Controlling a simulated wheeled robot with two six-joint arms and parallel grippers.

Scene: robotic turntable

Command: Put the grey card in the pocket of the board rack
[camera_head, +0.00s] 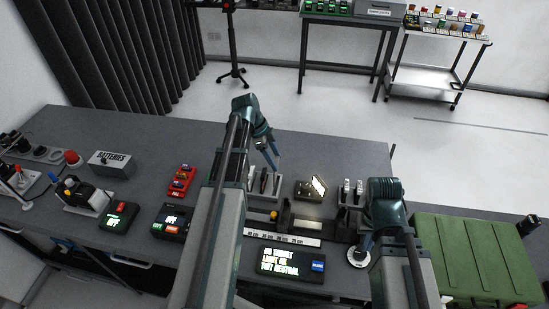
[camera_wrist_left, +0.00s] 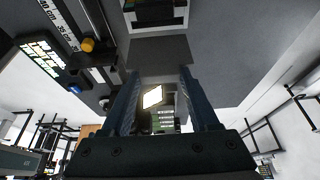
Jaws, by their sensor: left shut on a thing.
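My left gripper (camera_head: 273,160) is above the far part of the bench, its fingers pointing down. In the left wrist view, its two fingers (camera_wrist_left: 158,95) are closed on a flat, dark grey card (camera_wrist_left: 160,50) that extends past the fingertips. The card is too small to make out in the head view. A small rack with upright slots (camera_head: 263,184), which looks like the board rack, stands just in front of the gripper; a slotted, pale-framed part (camera_wrist_left: 158,14) shows at the wrist view's top. My right gripper (camera_head: 361,248) points down by a round white disc; its fingers are hidden.
A box with a lit panel (camera_head: 312,188) and another rack (camera_head: 350,192) stand right of the left gripper. A ruler strip (camera_head: 283,235) and a black display (camera_head: 290,263) lie nearer. A green case (camera_head: 475,258) is at right. The bench's far strip is clear.

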